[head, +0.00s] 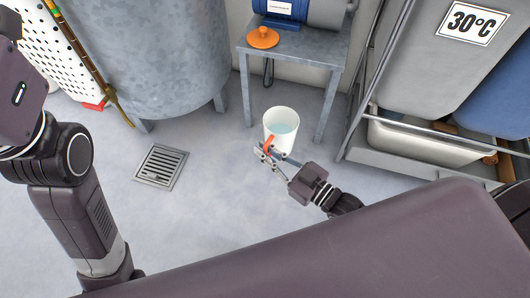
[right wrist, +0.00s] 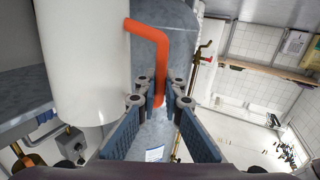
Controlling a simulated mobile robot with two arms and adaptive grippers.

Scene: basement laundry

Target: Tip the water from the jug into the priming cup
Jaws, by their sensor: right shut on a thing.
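The white jug (head: 271,130) has pale blue water (head: 285,128) in it and looks roughly upright in the head view. Its orange handle (head: 269,144) faces my right gripper (head: 267,154). In the right wrist view the jug (right wrist: 85,60) fills the left side, and my right gripper (right wrist: 160,92) is shut on its orange handle (right wrist: 150,33). The jug is in front of the grey metal stand, apart from it. I cannot pick out the priming cup for certain; an orange knobbed piece (head: 263,38) lies on the stand. My left gripper is out of view; only its arm shows.
The grey stand (head: 300,45) carries a blue motor (head: 290,10) at the back. A grey drum (head: 150,50) stands left. A wheeled bin frame (head: 370,95) stands right. A drain grate (head: 161,167) lies in the clear floor.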

